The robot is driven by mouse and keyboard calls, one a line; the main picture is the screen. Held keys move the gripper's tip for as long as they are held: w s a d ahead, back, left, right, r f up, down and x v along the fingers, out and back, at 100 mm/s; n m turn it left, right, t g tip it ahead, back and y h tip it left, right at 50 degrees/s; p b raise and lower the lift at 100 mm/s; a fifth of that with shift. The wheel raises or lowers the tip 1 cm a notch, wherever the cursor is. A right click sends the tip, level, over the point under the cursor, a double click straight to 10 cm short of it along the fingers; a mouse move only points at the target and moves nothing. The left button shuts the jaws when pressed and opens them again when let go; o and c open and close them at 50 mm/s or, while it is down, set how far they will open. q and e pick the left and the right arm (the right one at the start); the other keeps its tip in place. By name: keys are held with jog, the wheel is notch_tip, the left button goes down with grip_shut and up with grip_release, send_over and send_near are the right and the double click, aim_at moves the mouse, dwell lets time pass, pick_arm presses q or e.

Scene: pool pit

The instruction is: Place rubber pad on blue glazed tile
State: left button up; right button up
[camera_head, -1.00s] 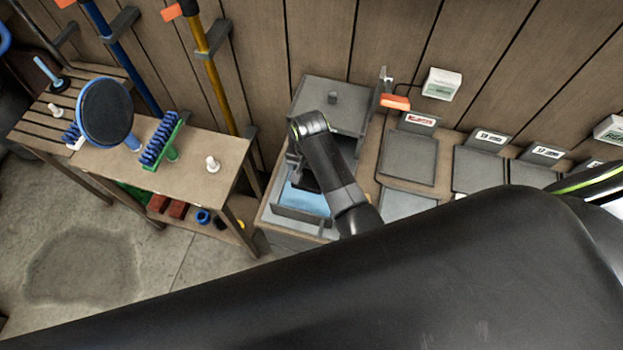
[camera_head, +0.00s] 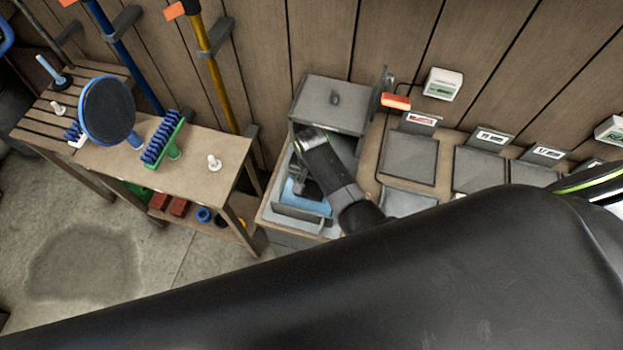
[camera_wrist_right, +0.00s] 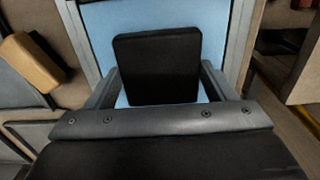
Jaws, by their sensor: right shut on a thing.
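The rubber pad (camera_wrist_right: 158,68) is a black, rounded square block between the two fingers of my right gripper (camera_wrist_right: 160,84) in the right wrist view. The gripper is shut on it. The blue glazed tile (camera_wrist_right: 185,14) lies behind and beneath the pad, light blue and partly covered by it. Whether the pad touches the tile I cannot tell. In the head view, my right gripper (camera_head: 299,183) is over the tile (camera_head: 310,203), which sits in a grey-walled bay. My arm hides part of the tile there. My left gripper is not in view.
A grey lidded box (camera_head: 334,104) stands right behind the bay. Grey panels (camera_head: 408,157) with label holders line the bench to the right. A wooden side table (camera_head: 206,180) at left carries a round blue-rimmed pad and a green brush (camera_head: 164,141).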

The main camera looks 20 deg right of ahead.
aim_at(311, 183)
jog(key=o, duration=1.1)
jog(key=shift+r, duration=0.6)
notch_tip(311, 183, up, 11)
